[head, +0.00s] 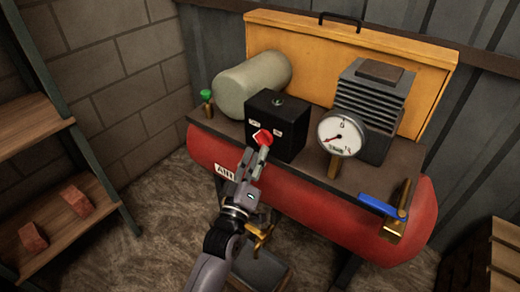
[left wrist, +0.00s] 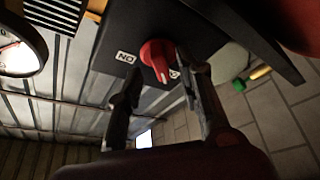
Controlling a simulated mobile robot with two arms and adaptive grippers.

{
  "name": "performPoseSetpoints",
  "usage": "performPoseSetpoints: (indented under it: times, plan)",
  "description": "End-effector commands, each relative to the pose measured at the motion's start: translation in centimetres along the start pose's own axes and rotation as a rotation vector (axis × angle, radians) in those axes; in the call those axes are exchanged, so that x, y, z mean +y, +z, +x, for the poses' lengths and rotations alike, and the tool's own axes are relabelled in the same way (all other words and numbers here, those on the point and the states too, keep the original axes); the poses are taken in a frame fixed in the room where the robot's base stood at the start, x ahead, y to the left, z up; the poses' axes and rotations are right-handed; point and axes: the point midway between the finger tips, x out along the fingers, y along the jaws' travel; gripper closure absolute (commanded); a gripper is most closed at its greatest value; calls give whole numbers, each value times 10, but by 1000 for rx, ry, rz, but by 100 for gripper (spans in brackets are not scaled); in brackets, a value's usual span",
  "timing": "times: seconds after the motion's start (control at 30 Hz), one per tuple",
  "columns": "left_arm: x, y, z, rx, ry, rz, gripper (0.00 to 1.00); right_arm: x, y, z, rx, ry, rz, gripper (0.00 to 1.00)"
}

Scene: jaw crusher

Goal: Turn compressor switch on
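The compressor switch is a red knob (head: 265,137) on the front of a black box (head: 289,125) on the compressor. The "ON" label (left wrist: 127,57) shows upside down beside the knob. My left gripper (head: 256,158) is in front of the knob in the head view. In the left wrist view, its fingers (left wrist: 158,78) are apart, one on either side of the knob; contact cannot be told. My right gripper is not in view.
The red tank (head: 330,205) carries a pressure gauge (head: 342,134), a finned block (head: 372,105), a grey cylinder (head: 252,84), a green-topped valve (head: 207,97) and a blue-handled valve (head: 383,206). A wooden shelf (head: 30,125) stands at left. A yellow panel (head: 300,45) is behind.

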Motion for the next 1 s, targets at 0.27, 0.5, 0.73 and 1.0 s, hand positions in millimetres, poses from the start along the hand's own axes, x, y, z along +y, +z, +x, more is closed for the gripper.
performPoseSetpoints:
  times: [0.27, 0.5, 0.73, 1.0]
  plan:
    - [0, 1, 28, 0, 0, 0, 67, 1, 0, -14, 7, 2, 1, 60]
    - [0, 0, 31, -1, 0, 0, 67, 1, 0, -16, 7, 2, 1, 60]
    - [0, 0, 30, -1, 0, 0, 77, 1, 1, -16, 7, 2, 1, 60]
    - [0, 0, 30, -1, 0, 1, 95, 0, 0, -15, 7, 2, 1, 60]
